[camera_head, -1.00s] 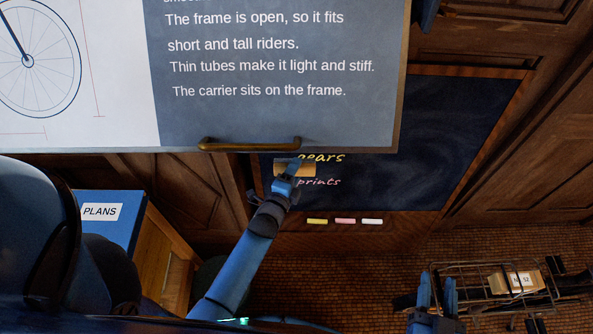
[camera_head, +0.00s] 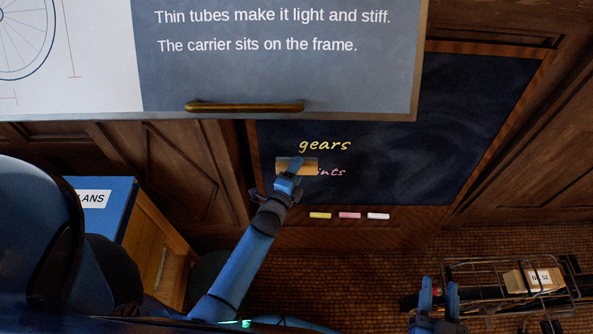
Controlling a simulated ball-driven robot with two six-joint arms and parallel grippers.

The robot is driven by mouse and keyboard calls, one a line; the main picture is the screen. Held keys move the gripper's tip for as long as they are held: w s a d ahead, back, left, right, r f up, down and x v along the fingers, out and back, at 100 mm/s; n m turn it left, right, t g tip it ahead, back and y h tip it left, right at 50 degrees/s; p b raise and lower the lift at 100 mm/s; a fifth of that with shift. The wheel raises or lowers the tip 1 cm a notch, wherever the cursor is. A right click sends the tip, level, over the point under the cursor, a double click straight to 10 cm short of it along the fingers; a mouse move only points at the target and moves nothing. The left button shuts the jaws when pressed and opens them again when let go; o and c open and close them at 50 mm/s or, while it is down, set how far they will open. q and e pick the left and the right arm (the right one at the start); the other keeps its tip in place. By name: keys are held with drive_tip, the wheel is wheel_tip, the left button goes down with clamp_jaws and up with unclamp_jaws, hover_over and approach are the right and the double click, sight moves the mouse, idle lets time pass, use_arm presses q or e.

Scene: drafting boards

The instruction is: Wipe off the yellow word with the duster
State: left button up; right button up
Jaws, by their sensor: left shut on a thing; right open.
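The yellow word "gears" (camera_head: 324,145) is written on the dark chalkboard (camera_head: 455,125) and shows whole. Below it is a pink word, of which only "ints" (camera_head: 331,172) shows. The duster (camera_head: 310,167), a tan block, is just under the left part of the yellow word and hides the start of the pink one. My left gripper (camera_head: 289,180) is shut on the duster. I cannot tell whether the duster touches the chalkboard. My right gripper (camera_head: 438,292) is open and empty at the lower right, away from the chalkboard.
A large drawing board (camera_head: 280,75) with a brass handle (camera_head: 245,106) overhangs the chalkboard's upper left. Yellow (camera_head: 320,215), pink (camera_head: 350,215) and white (camera_head: 378,216) chalks lie below the chalkboard. A blue PLANS box (camera_head: 105,225) is at left, a wire carrier (camera_head: 490,270) at lower right.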

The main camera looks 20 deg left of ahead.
sight(323, 147)
use_arm(q)
drive_tip(key=shift+w+a+r+p, duration=0.2)
drive_tip(key=shift+w+a+p, duration=0.05)
drive_tip(key=shift+w+p, duration=0.5)
drive_tip(key=shift+w+a+f+p, duration=0.15)
drive_tip(key=shift+w+p, duration=0.05)
drive_tip(key=shift+w, duration=0.3)
drive_tip(key=shift+w+a+f+p, duration=0.1)
drive_tip(key=shift+w+f+p, duration=0.1)
drive_tip(key=shift+w, duration=0.25)
drive_tip(key=shift+w+a+f+p, duration=0.1)
drive_tip(key=shift+w+a+p, duration=0.1)
drive_tip(key=shift+w, duration=0.3)
use_arm(e)
drive_tip(key=shift+r, duration=1.7)
use_arm(q)
drive_tip(key=shift+w+a+f, duration=0.1)
drive_tip(key=shift+w+a, duration=0.15)
drive_tip(key=shift+w, duration=0.75)
